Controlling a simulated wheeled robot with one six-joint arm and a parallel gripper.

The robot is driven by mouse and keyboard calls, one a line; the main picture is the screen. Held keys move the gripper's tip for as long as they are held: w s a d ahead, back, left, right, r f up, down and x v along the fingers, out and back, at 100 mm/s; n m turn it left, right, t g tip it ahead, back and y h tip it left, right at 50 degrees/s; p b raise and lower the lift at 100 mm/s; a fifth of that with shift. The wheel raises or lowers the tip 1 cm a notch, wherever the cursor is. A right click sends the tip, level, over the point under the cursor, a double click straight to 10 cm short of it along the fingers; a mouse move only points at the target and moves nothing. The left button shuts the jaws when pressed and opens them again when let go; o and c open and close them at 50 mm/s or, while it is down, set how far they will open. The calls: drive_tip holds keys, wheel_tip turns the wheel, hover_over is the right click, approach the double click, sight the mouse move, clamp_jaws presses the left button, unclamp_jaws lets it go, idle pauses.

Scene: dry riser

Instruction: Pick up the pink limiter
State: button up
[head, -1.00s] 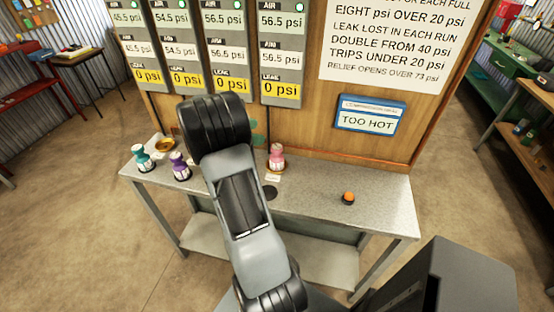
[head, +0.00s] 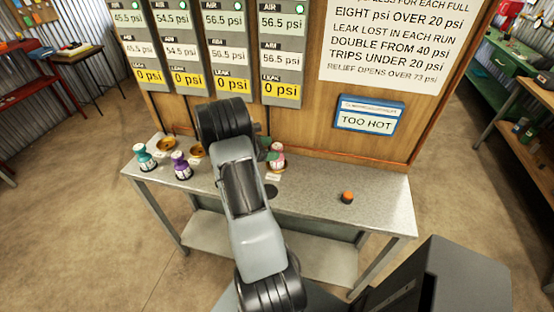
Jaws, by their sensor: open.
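The pink limiter (head: 279,164) stands upright towards the back of the grey bench (head: 385,205), right of my arm's upper joint. Its upper left part is partly covered by small green pieces that look like the fingertips of my gripper (head: 269,150). The rest of my gripper is hidden behind my arm. The fingertips appear at or just in front of the limiter; I cannot tell whether they touch it. My gripper is open and the limiter still stands on the bench.
A teal limiter (head: 145,158) and a purple limiter (head: 180,166) stand at the bench's left. Gold rings (head: 166,145) lie behind them. An orange-topped button (head: 347,197) is at the right. The gauge board (head: 310,130) rises behind the bench. The bench's right end is mostly clear.

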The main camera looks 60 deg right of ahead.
sight(277, 148)
drive_tip(key=shift+x, duration=1.6)
drive_tip(key=shift+c, duration=0.3)
clamp_jaws()
